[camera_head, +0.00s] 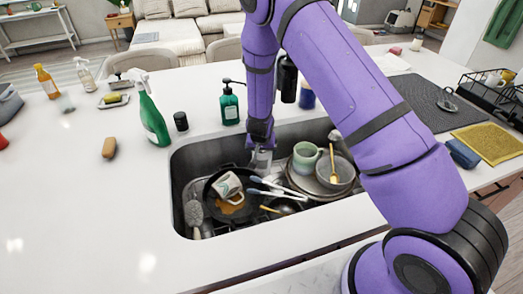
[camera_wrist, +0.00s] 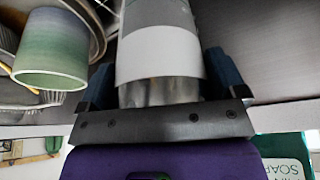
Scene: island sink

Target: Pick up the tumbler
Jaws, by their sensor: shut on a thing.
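The tumbler (camera_wrist: 160,52) is a cylinder with a white band, a grey part beyond it and a shiny metal end near my gripper. My gripper (camera_wrist: 163,78) is shut on it, with a blue finger on each side. In the head view my gripper (camera_head: 262,148) points down into the sink (camera_head: 178,200) near its back wall. Only a small pale part of the tumbler (camera_head: 262,160) shows there below the fingers. Whether it touches anything beneath cannot be told.
A green mug (camera_head: 306,157) and stacked bowls (camera_head: 335,172) lie close to the right. A patterned mug (camera_head: 227,186) sits in a dark pan (camera_head: 212,205) to the left, with tongs (camera_head: 272,187) between. A teal soap pump (camera_head: 229,105) stands behind the sink.

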